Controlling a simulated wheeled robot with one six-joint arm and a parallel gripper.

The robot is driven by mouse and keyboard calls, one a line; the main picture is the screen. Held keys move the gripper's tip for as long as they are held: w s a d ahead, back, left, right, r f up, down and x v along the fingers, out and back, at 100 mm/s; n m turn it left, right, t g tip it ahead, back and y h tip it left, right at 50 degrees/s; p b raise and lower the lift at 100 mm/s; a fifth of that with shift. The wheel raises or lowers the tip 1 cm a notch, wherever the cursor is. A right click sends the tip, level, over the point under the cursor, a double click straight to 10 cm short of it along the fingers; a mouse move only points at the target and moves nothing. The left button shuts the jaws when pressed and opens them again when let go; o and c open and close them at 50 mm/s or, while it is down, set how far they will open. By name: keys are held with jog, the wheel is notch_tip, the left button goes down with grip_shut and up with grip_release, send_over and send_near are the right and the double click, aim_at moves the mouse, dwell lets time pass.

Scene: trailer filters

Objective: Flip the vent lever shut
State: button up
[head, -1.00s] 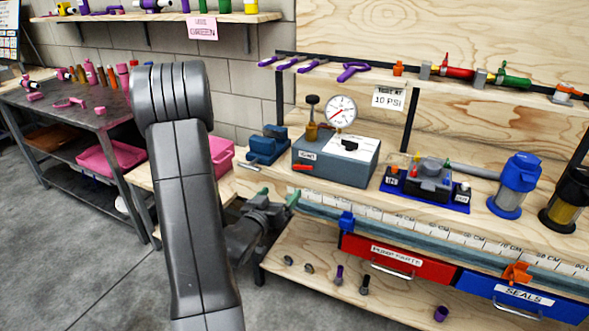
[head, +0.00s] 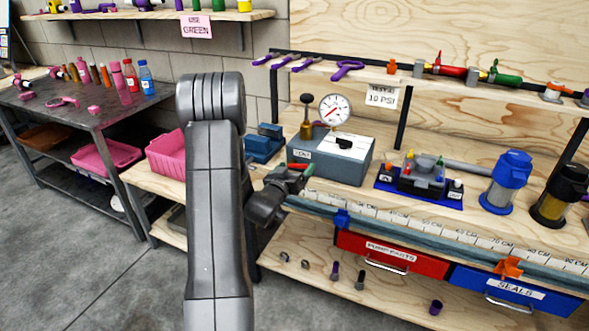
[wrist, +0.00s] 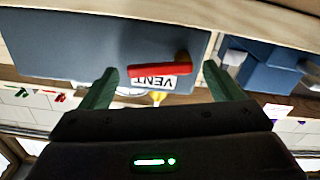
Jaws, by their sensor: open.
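The red vent lever (wrist: 160,69) lies roughly level across the front of the grey gauge box (head: 340,170), beside its upside-down "VENT" label in the wrist view. The label (head: 303,154) also shows in the head view, on the box's left front. In the wrist view my gripper (wrist: 161,70) is open, with one finger to each side of the lever and a gap at both sides. I cannot tell whether the fingers touch the box.
A pressure gauge (head: 335,110) and a brass pump handle (head: 306,115) stand on or behind the box. A blue vise-like block (head: 264,143) is close on the left. A blue tray of fittings (head: 420,186) is on the right. A ruler rail (head: 400,225) runs along the bench front.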

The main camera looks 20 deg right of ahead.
jog(key=shift+c, duration=0.4)
jog(key=c, duration=0.9)
jog(key=m+b, duration=0.1)
jog(key=b, duration=0.1)
jog(key=m+b, duration=0.1)
jog(key=b, duration=0.2)
jog(key=shift+f+m, duration=0.4)
jog(key=o, duration=1)
jog(key=shift+s, duration=0.1)
